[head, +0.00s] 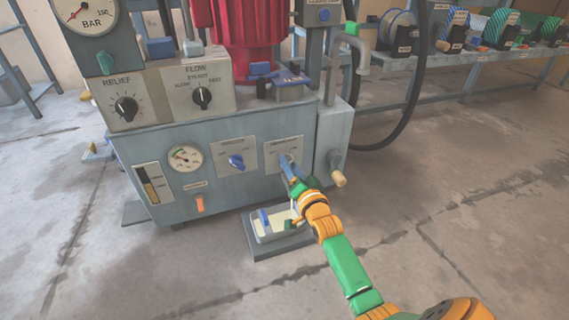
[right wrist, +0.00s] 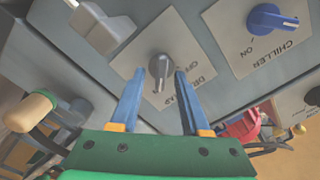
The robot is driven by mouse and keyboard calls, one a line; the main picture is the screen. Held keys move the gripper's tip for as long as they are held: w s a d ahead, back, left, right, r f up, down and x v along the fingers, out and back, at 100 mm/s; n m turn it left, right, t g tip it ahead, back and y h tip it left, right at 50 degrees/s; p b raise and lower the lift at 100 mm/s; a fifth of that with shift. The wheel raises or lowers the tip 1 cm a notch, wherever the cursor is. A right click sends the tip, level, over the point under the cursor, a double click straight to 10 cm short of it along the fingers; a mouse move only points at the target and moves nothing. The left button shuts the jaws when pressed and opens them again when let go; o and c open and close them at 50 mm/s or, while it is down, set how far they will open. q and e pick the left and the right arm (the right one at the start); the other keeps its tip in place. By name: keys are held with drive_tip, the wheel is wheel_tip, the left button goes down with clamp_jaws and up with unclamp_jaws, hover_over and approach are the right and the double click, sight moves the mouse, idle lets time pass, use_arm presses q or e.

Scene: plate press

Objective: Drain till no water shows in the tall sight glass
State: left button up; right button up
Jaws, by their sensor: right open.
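A tall, narrow gauge glass (head: 151,186) is set in a light plate at the lower left of the grey cabinet front (head: 215,150). It shows a dark upper part and a yellow lower part; I cannot make out any water. My right gripper (head: 287,172) is at the cabinet's right-hand panel. In the right wrist view my gripper (right wrist: 161,82) is open, with its blue fingers pointing at a grey knob (right wrist: 160,68) on a light plate. The knob lies between the fingertips, with no clear contact. My left gripper is not in view.
A blue chiller knob (head: 236,161) is beside that plate. An orange lever (head: 200,204) hangs below a small label. A tan-ended handle (head: 338,178) sticks out at the right. A pale tray (head: 266,237) stands on a low platform underneath. The floor at right is mostly clear.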

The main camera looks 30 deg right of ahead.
drive_tip(key=shift+s+r, duration=0.15)
drive_tip(key=shift+c, duration=0.7)
clamp_jaws()
